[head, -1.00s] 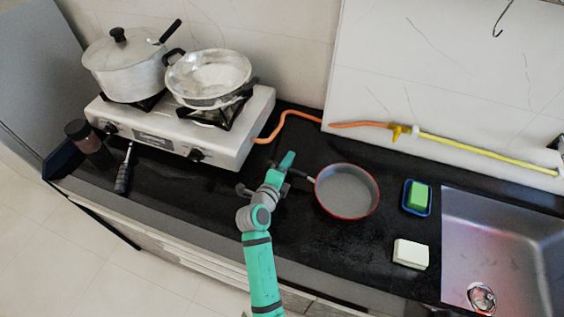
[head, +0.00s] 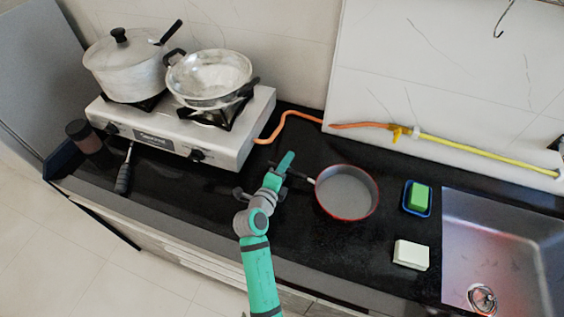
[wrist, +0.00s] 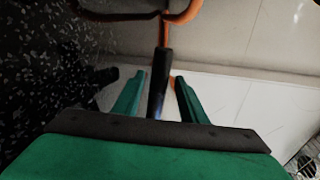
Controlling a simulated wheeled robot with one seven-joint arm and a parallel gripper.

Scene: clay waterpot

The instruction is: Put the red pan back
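The red pan (head: 347,192) has a grey inside and a red rim. It sits flat on the black counter, right of the stove. Its dark handle (head: 298,175) points left to my gripper (head: 285,163). In the wrist view, my gripper (wrist: 160,76) is open, with its two green fingers on either side of the black handle (wrist: 158,85). Gaps show between the handle and both fingers. An orange-red stub (wrist: 165,32) joins the handle to the pan at the top, where only part of the rim shows.
The stove (head: 180,135) at the left holds a lidded pot (head: 125,70) and a metal wok (head: 208,77). A green sponge in a blue dish (head: 407,209) and a white block (head: 410,254) lie right of the pan, before the sink (head: 500,235). An orange hose (head: 290,115) runs behind.

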